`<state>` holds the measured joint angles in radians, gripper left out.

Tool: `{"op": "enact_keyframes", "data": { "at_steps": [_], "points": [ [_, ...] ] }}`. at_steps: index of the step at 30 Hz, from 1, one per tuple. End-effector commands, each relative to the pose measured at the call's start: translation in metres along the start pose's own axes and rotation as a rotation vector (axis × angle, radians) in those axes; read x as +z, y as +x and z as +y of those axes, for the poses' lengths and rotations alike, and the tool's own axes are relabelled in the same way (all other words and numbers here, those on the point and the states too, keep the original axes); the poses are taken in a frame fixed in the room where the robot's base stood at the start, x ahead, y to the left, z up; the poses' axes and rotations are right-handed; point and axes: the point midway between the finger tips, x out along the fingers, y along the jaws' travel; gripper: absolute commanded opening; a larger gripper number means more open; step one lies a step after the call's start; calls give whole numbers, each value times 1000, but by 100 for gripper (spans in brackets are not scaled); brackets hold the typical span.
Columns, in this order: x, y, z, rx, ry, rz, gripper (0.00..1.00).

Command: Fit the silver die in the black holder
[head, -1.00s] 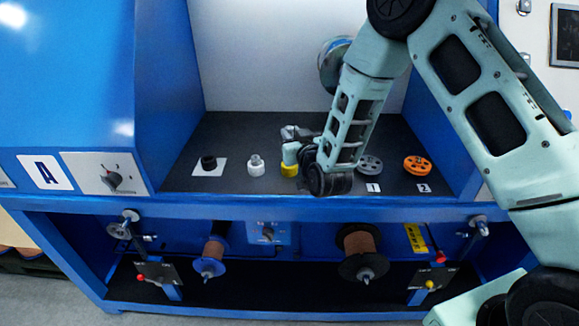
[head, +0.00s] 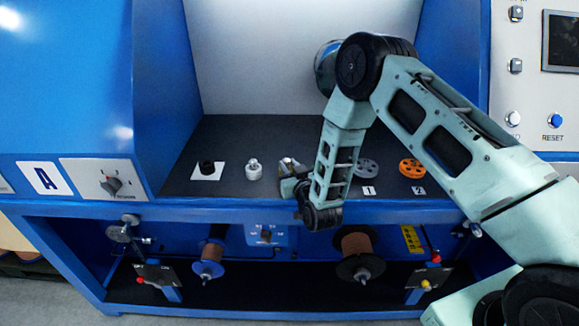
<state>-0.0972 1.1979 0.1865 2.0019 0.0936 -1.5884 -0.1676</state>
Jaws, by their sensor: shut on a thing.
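The black holder (head: 207,168) stands upright on a white square on the dark worktop, at the left. To its right stands a small white piece (head: 254,171) with a silver top; I cannot tell whether that top is a separate die. No yellow piece shows; that spot is behind my gripper.
A grey wheel (head: 367,169) by label 1 and an orange wheel (head: 411,168) by label 2 lie to the right. Blue side walls bound the worktop. Spools (head: 211,252) hang below its front edge. The worktop is clear in front of the black holder.

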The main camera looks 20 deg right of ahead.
Motion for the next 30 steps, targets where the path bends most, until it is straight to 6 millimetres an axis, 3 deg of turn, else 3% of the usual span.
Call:
{"op": "enact_keyframes", "data": {
  "at_steps": [6,7,9,22,30],
  "points": [
    [5,0,0,0,0,1,0],
    [5,0,0,0,0,0,25],
    [4,0,0,0,0,0,44],
    [1,0,1,2,0,-1,44],
    [6,-52,-2,-2,-1,-1,44]
  ]
}}
